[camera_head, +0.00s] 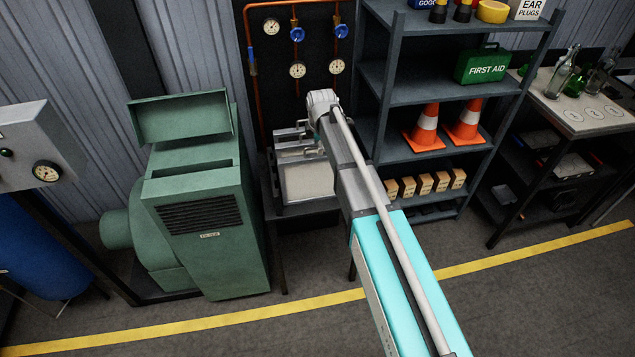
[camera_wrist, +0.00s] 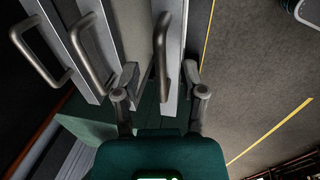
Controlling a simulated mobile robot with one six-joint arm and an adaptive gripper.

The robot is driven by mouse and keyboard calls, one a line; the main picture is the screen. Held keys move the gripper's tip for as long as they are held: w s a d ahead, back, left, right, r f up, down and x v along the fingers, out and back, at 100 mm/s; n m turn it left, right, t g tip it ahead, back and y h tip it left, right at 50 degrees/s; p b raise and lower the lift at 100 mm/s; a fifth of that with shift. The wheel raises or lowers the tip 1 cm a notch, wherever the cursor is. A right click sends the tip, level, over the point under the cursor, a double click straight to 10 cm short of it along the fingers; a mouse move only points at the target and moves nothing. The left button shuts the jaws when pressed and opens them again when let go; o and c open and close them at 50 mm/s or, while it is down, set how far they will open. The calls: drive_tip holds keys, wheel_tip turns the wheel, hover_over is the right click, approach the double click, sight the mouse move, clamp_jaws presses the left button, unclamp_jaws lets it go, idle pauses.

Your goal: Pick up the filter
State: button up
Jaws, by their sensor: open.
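Several flat filters with grey frames and metal bar handles stand side by side in the wrist view. The right-hand filter (camera_wrist: 174,88) has its handle (camera_wrist: 162,58) between my open fingers. The middle filter (camera_wrist: 95,70) and the left handle (camera_wrist: 38,50) lie further left. My gripper (camera_wrist: 160,94) is open, with a finger on either side of the right handle; I cannot tell whether either touches. In the head view, the front filter's pale face (camera_head: 308,181) shows on a low dark stand. My arm hides the gripper and part of the handles there.
A green machine (camera_head: 205,235) with a raised lid (camera_head: 182,116) and a top slot stands left of the filters. A shelf (camera_head: 420,92) with cones and wooden blocks stands close on the right. Gauges and copper pipes (camera_head: 256,85) are behind. Floor in front is clear.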

drive_tip(key=shift+w+f+b, duration=0.15)
drive_tip(key=shift+f+b, duration=0.2)
drive_tip(key=shift+f, duration=0.3)
clamp_jaws()
idle(0.4)
